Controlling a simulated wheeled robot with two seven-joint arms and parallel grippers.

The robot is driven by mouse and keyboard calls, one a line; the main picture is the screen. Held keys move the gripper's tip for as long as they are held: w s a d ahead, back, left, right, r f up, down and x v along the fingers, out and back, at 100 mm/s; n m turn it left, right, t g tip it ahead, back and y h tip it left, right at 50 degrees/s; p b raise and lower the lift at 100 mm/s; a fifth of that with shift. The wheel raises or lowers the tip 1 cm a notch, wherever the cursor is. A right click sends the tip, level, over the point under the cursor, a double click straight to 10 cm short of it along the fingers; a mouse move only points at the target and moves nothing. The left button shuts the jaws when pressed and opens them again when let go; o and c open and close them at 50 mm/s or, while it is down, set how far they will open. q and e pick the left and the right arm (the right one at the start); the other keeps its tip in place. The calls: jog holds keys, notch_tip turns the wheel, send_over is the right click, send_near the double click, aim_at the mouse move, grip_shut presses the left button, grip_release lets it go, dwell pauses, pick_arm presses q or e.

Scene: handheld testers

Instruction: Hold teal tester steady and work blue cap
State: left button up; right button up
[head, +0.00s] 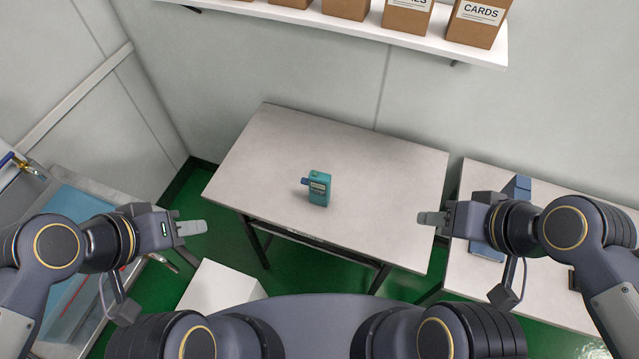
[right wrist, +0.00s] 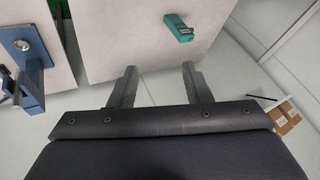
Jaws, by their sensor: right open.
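The teal tester (head: 319,188) stands on the middle table, near its centre. Its blue cap (head: 305,182) sticks out from its left side. The tester also shows in the right wrist view (right wrist: 178,27), beyond the fingers; the cap is hard to make out there. My left gripper (head: 204,228) is left of the table's front edge, well apart from the tester; its finger gap cannot be made out. My right gripper (head: 420,222) is over the right part of the table, apart from the tester. Its two fingers (right wrist: 158,82) are spread and empty.
The middle table (head: 270,140) is otherwise bare. A side table (head: 560,195) at right carries a blue fixture (right wrist: 25,60). A wall shelf (head: 380,35) with cardboard boxes (head: 476,22) is at the back. A white box (head: 220,287) stands on the floor, front left.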

jog(key=w+a+f+m+g+y, duration=0.2)
jog(key=w+f+m, duration=0.2)
jog(key=w, duration=0.5)
jog(key=w+a+f+m+g+y, duration=0.1)
jog(key=w+f+m+g+y, duration=0.2)
jog(key=w, duration=0.7)
jog(key=m+y, duration=0.3)
jog(key=m, duration=0.6)
send_near(323, 195)
jog(key=f, duration=0.1)
jog(key=w+f, duration=0.2)
jog(key=shift+w+d+g, duration=0.15)
jog(key=shift+d+g, duration=0.15)
jog(key=shift+a+f, duration=0.4)
jog(key=shift+x, duration=4.65)
jog(key=shift+a+r, duration=0.1)
jog(key=shift+r, duration=0.1)
jog(key=shift+c, duration=0.2)
jog(key=c, duration=0.6)
